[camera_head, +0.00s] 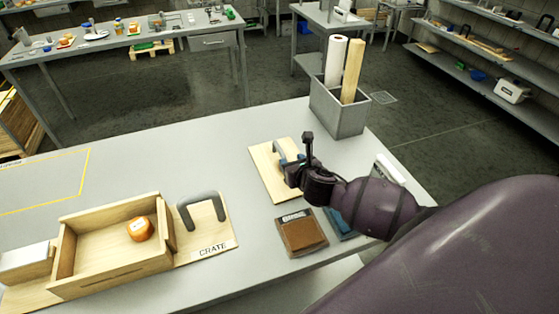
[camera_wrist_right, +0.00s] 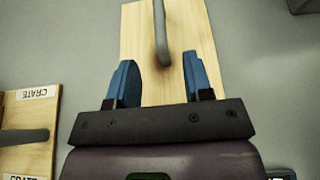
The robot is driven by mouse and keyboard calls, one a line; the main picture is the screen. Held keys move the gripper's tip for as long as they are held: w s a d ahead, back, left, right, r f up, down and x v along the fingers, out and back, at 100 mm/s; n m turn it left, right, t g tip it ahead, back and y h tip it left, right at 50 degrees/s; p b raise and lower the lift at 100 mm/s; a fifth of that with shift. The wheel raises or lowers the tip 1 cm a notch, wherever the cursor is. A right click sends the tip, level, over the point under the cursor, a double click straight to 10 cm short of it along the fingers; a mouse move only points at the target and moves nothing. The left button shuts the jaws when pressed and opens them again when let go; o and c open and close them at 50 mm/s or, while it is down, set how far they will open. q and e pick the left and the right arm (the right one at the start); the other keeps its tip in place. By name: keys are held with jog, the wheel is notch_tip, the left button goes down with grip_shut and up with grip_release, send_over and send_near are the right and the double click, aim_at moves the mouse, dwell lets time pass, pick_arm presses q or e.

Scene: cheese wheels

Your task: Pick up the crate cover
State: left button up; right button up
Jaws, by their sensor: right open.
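A pale wooden board with a grey bar handle, seemingly the crate cover (camera_head: 268,180), lies flat on the table right of centre. It also shows in the right wrist view (camera_wrist_right: 190,25), its handle (camera_wrist_right: 160,35) running up the picture. My right gripper (camera_head: 287,160) is over this board. Its blue fingers (camera_wrist_right: 160,64) are open and empty, with the near end of the handle lined up between them. I cannot tell how far above the board they are. The wooden crate (camera_head: 110,276) stands at the left with an orange-rinded piece (camera_head: 140,229) inside. My left gripper is not in view.
A board labelled CRATE (camera_head: 222,238) with a grey arched handle (camera_head: 201,208) lies beside the crate. A brown block (camera_head: 301,233) and a blue item (camera_head: 338,225) lie near my right arm. A grey bin (camera_head: 340,115) with rolls stands at the back. The table's middle is clear.

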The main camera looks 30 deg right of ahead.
aim_at(283, 156)
jog(key=shift+f+x, duration=0.15)
jog(key=shift+x, duration=2.25)
jog(key=shift+f+x, duration=0.15)
jog(key=shift+x, duration=2.3)
jog(key=shift+s, duration=0.15)
jog(key=shift+c, duration=0.3)
jog(key=shift+r, duration=0.1)
grip_shut()
